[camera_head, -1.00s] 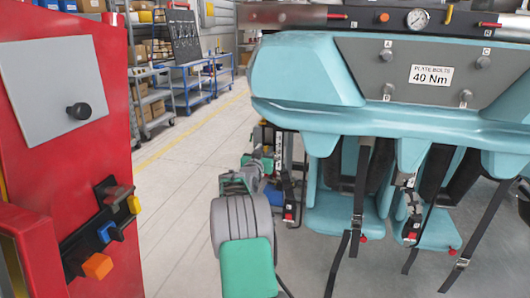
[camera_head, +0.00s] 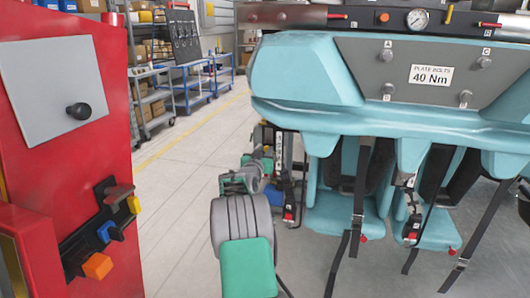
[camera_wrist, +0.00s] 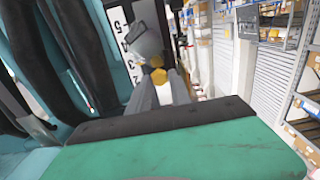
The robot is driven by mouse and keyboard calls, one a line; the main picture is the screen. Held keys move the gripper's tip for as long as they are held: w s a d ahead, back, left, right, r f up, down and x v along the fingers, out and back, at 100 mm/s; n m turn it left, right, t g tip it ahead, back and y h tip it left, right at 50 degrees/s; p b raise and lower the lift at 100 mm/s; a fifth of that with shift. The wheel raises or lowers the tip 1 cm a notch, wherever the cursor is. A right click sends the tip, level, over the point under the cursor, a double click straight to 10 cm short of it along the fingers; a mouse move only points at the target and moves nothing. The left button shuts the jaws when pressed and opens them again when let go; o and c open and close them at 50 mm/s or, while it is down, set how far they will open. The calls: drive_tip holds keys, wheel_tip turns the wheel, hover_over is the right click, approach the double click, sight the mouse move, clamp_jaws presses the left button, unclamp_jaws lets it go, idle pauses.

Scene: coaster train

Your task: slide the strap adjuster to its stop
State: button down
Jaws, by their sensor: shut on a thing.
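In the wrist view my gripper (camera_wrist: 154,72) reaches up the middle, its grey fingers and yellow tips closed on a small grey piece (camera_wrist: 144,40), which appears to be the strap adjuster. The piece is beside a white numbered scale (camera_wrist: 121,22) with dark figures running down it. The fingers hide part of the piece, and its exact place against the scale cannot be told. In the head view my gripper (camera_head: 268,165) is at the left end of the teal seat row, near the pale scale strip (camera_head: 288,152). The adjuster is too small to make out there.
Teal seats (camera_head: 345,212) with hanging black straps (camera_head: 359,195) and red buckles stand right of my arm. A red cabinet (camera_head: 60,140) with a lever panel is at the left. Shelves and carts (camera_head: 190,85) stand behind. The floor between is clear.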

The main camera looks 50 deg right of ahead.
wheel_tip(320, 180, down, 3)
drive_tip(key=b, duration=0.3)
drive_tip(key=shift+r, duration=0.1)
drive_tip(key=c, duration=1.2)
unclamp_jaws()
drive_tip(key=v, duration=0.7)
drive_tip(key=shift+s+a, duration=0.2)
drive_tip(key=shift+a, duration=0.2)
